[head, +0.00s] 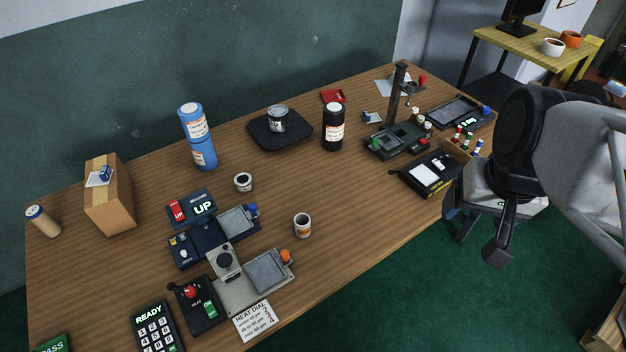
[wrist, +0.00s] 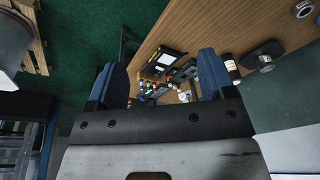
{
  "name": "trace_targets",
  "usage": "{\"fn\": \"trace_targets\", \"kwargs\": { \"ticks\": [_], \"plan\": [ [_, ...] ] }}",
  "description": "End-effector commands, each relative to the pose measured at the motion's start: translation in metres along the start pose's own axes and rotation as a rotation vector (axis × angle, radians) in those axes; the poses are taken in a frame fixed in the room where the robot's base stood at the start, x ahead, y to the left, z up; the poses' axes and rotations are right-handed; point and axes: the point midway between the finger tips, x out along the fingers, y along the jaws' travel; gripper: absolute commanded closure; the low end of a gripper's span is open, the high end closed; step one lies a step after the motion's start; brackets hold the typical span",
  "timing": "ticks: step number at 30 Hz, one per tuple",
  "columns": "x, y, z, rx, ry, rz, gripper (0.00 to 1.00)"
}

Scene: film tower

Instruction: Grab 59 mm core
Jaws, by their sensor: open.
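No label reading 59 mm is legible, so I cannot tell which item is the 59 mm core. A grey labelled can (head: 277,120) sits on a black pad (head: 262,138). My gripper is off the table's right side in the head view, its tips unclear there. In the wrist view my gripper (wrist: 161,66) is open, its two blue fingers wide apart with nothing held between them.
Blue stacked bottles (head: 202,155), a black bottle (head: 333,128) and a cardboard box (head: 110,200) stand toward the back. A post stand (head: 396,100) and a vial rack (head: 462,145) are at the right. Heating devices (head: 250,275) fill the front left. The middle is fairly clear.

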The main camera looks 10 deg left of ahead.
Motion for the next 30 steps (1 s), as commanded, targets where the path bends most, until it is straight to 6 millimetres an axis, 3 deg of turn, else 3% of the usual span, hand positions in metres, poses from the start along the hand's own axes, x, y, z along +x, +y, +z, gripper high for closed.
{"fn": "trace_targets", "kwargs": {
  "ticks": [11,21,30],
  "plan": [
    [0.064,-0.065,-0.009,0.246,-0.219,-0.272,0.24],
    [0.126,-0.132,-0.02,0.577,-0.465,-0.518,0.24],
    [0.181,-0.181,-0.033,0.913,-0.664,-0.681,0.24]
  ]
}}
